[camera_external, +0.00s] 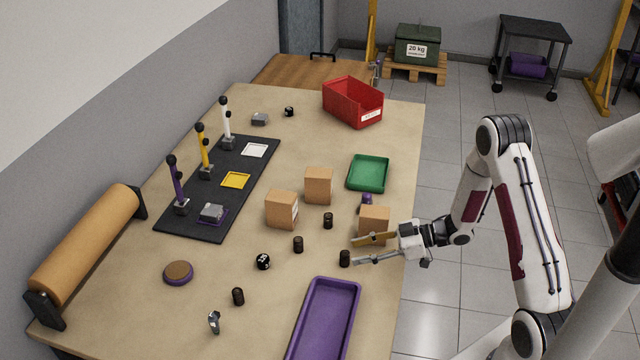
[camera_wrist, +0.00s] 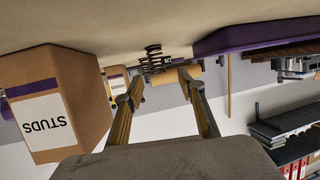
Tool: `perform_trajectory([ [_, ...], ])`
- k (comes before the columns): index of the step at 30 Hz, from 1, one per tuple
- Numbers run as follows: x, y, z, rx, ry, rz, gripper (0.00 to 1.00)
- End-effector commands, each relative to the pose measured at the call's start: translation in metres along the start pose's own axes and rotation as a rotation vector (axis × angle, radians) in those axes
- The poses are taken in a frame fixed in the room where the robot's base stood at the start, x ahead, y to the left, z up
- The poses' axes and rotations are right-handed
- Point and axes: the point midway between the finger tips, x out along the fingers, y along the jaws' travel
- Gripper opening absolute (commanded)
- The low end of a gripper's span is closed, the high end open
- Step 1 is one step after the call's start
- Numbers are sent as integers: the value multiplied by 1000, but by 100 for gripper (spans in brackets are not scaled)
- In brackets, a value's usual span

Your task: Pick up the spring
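In the external view, a small dark spring (camera_external: 345,258) stands upright on the table near its right edge. Other small dark spring-like pieces stand nearby (camera_external: 328,220), (camera_external: 298,244) and (camera_external: 238,296). My gripper (camera_external: 357,251) reaches in low and level from the right, with its fingers spread wide and pointing at the nearest spring. In the wrist view, whose picture is upside down, a black coiled spring (camera_wrist: 153,60) shows ahead of the two open fingertips of my gripper (camera_wrist: 160,78). Nothing is held. I cannot tell whether a finger touches the spring.
A cardboard box (camera_external: 374,222) marked STUDS (camera_wrist: 50,110) stands close beside my gripper. A purple tray (camera_external: 352,300) lies toward the front.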

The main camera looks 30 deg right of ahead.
Motion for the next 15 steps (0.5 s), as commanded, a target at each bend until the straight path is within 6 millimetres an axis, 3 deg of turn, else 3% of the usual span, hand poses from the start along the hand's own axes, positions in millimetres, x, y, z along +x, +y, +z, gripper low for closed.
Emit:
perform_trajectory([
  [5, 7, 0, 1, 0, 0, -2, 39],
  [15, 41, 3, 4, 0, -1, -2, 39],
])
